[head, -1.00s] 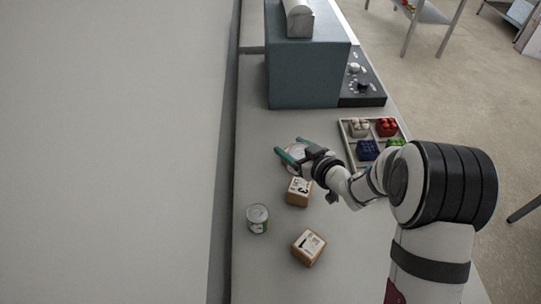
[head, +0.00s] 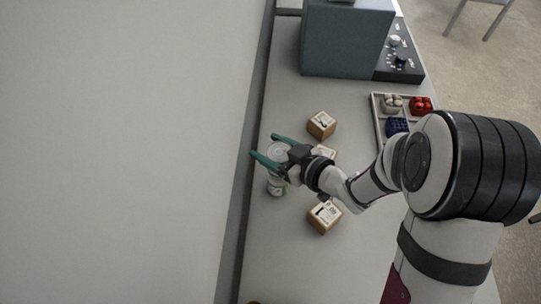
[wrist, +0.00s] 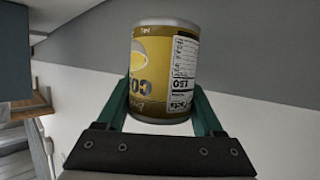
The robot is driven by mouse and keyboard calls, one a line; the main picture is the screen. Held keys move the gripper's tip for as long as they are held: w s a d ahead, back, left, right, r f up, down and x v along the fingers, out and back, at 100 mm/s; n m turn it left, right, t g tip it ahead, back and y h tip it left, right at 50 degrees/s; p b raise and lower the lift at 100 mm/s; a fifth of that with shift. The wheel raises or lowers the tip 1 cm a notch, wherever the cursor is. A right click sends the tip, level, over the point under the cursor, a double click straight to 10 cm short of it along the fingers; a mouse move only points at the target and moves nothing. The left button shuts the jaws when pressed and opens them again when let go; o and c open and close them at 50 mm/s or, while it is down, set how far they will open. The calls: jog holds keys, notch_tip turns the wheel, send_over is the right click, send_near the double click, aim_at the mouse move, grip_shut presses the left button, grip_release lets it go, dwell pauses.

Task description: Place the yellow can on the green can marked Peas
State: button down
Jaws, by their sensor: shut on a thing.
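The yellow can (wrist: 165,70) is held between the teal fingers of my gripper (wrist: 162,105), and its yellow label with dark print faces the wrist camera. In the head view mainly the pale lid of the yellow can (head: 278,149) shows between the fingers of my gripper (head: 264,147). The green can (head: 277,189) stands on the counter just below the held can in the picture, its top partly hidden by the can and gripper. I cannot tell whether the two cans touch. The word Peas is not readable.
Wooden number blocks stand right of the cans: one behind (head: 321,125), one partly behind my gripper (head: 326,152), one in front (head: 324,217). A divided tray (head: 376,116) with coloured items lies at the right. A blue-grey box (head: 343,40) stands at the back.

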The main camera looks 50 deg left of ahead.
jog(key=shift+f, duration=1.85)
jog(key=shift+f, duration=0.1)
grip_release()
